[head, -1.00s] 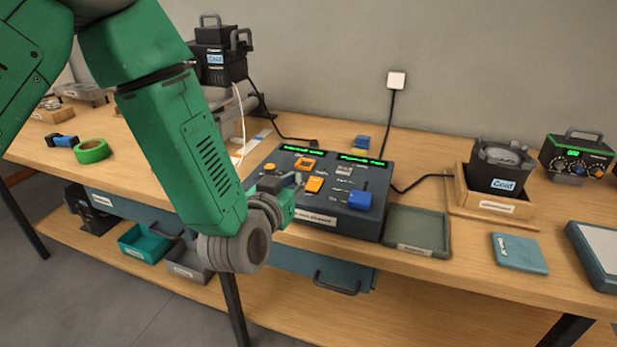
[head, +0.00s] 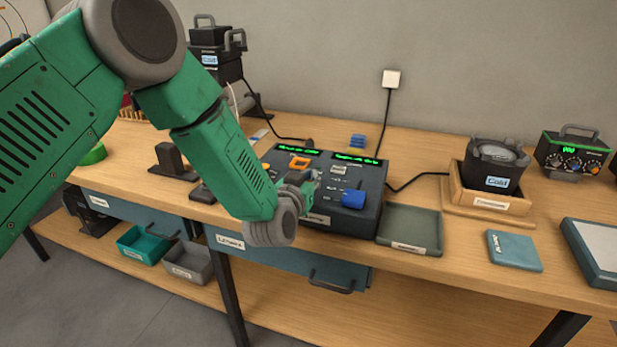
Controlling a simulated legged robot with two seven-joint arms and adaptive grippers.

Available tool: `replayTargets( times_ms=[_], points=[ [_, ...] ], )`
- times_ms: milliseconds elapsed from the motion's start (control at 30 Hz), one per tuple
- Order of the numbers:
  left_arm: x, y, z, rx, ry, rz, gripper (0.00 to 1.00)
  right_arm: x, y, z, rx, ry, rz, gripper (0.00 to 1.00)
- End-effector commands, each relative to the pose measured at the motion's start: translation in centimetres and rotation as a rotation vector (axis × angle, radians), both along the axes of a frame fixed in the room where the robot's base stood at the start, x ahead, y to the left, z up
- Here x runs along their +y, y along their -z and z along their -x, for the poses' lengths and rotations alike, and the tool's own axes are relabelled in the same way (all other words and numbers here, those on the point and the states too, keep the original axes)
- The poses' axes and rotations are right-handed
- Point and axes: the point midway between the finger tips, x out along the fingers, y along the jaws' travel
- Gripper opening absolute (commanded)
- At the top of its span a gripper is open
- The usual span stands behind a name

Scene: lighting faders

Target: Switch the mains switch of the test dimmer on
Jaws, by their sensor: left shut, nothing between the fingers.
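The test dimmer (head: 371,185) is a dark console in the middle of the bench with two lit green displays along its top. An orange-framed part (head: 300,162) shows on its upper left, and a blue fader knob (head: 353,199) is at the lower right. I cannot tell which control is the mains switch or how it is set. My left gripper (head: 315,178) is shut and empty over the left-centre of the panel. It hides part of the controls there, and contact cannot be told. My right gripper is not in view.
A shallow grey-green tray (head: 409,224) adjoins the console's right side. Beyond it are a wooden holder (head: 462,200) with a black lamp (head: 496,165) and a blue-grey pad (head: 515,251). A white wall box (head: 391,78) has a cable. A drawer handle (head: 331,283) juts below the bench edge.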

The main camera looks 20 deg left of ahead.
Motion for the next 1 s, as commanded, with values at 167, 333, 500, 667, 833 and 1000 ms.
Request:
replayTargets(
  times_ms=[167, 333, 500, 667, 833, 1000],
  points=[
    [0.3, 0.1, 0.0, 0.000, -0.001, 0.003, 0.00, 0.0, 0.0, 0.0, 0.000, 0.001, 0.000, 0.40],
    [0.5, 0.7, -0.1, 0.000, -0.001, 0.004, 0.00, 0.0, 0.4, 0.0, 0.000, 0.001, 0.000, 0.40],
    [0.5, 0.8, -0.2, 0.010, -0.002, 0.003, 0.00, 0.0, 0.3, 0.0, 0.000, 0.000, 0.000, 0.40],
    [0.4, 0.4, -0.4, 0.010, -0.002, 0.002, 0.00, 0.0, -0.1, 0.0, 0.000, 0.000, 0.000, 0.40],
    [0.8, -2.3, -1.2, 0.005, -0.002, 0.004, 0.00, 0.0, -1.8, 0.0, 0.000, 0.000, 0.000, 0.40],
    [1.1, -4.2, 0.8, 0.008, 0.001, 0.005, 0.00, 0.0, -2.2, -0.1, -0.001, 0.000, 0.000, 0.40]
  ],
)
